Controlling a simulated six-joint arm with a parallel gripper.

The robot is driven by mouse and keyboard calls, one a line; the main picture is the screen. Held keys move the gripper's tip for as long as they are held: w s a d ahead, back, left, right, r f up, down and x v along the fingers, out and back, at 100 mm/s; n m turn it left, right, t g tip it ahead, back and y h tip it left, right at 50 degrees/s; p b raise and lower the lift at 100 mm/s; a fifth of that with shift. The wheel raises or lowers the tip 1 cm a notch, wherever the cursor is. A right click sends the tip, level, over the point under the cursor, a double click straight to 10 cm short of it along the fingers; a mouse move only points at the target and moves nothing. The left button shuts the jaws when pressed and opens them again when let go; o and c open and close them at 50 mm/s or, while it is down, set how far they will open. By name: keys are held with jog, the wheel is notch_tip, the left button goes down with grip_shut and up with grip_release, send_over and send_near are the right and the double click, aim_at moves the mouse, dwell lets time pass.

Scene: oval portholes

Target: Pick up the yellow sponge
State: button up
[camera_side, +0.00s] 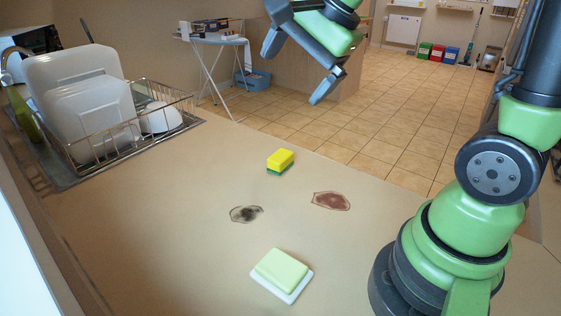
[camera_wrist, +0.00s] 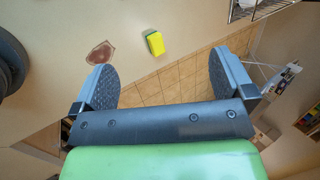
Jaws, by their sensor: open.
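The yellow sponge (camera_side: 281,159) with a green underside lies on the counter, near its far edge, in the side view. In the wrist view the sponge (camera_wrist: 156,43) shows beyond the fingertips, roughly between them in the picture. My gripper (camera_side: 318,78) is up in the air, above and to the right of the sponge in the side view, well apart from it. In the wrist view my gripper (camera_wrist: 160,78) has its two dark fingers wide apart with nothing between them.
A dark stain (camera_side: 246,214) and a reddish stain (camera_side: 331,201) mark the counter (camera_side: 180,235). A pale green block on a white dish (camera_side: 281,273) sits in front. A dish rack (camera_side: 125,125) with white dishes stands at left. The counter around the sponge is clear.

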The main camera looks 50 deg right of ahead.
jog(key=w+d+f+m, duration=0.7)
jog(key=f+m, duration=0.2)
jog(key=m, duration=0.1)
jog(key=m+g+h, duration=0.1)
jog(key=m+g, duration=0.1)
jog(key=m, duration=0.5)
send_near(281, 155)
jog(key=shift+m, duration=0.3)
jog(key=x, duration=0.4)
jog(key=shift+s+d+f, duration=0.1)
jog(key=shift+d+f, duration=0.1)
jog(key=shift+f, duration=0.1)
jog(key=shift+x, duration=3.1)
jog(key=shift+a+r, duration=0.15)
jog(key=shift+a, duration=0.05)
jog(key=shift+c, duration=0.5)
